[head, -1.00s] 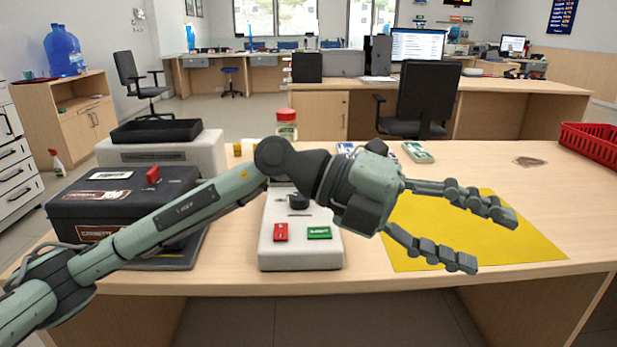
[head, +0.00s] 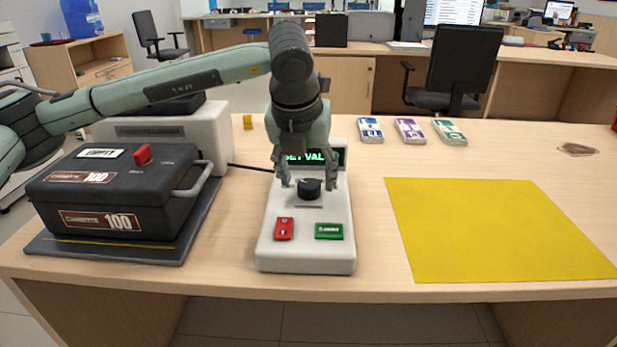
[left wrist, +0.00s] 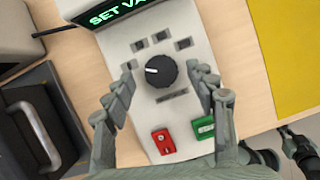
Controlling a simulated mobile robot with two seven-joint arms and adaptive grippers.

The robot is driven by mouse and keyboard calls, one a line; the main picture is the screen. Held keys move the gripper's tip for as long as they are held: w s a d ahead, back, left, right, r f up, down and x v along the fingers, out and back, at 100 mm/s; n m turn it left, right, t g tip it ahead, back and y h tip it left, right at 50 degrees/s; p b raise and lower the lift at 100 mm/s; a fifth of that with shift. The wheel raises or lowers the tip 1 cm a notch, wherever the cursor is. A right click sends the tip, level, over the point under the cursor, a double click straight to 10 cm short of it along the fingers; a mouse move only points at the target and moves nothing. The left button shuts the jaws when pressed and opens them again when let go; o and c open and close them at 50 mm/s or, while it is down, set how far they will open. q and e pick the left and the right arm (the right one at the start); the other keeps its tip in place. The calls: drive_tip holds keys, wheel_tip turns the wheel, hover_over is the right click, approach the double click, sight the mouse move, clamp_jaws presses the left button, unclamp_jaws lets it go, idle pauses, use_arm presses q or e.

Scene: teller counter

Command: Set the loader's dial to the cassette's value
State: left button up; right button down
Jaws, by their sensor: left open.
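The loader (head: 305,258) is a white box with a green-lit display (head: 325,157) that reads "SET VAL…", partly hidden by my arm. Its black dial (head: 309,189) also shows in the left wrist view (left wrist: 160,71) with a white pointer mark toward the left. A red button (head: 284,228) and a green button (head: 329,231) sit in front of the dial. The black cassette (head: 110,200) at left carries labels reading 100. My left gripper (head: 310,186) points down over the loader, open, one finger on each side of the dial, apart from it.
The cassette lies on a dark mat (head: 100,250). Behind it stands a white machine (head: 215,130). A yellow mat (head: 490,225) lies to the right, with several banknote bundles (head: 410,130) behind it. The counter between loader and yellow mat is clear.

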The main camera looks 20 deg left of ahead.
use_arm(q)
drive_tip(key=shift+w+f, duration=0.25)
drive_tip(key=shift+f, duration=0.35)
drive_tip(key=c, duration=1.1)
drive_tip(key=shift+f, duration=0.1)
drive_tip(key=shift+c, duration=0.3)
use_arm(e)
drive_tip(key=shift+w+d+f, duration=0.1)
drive_tip(key=shift+w, duration=0.2)
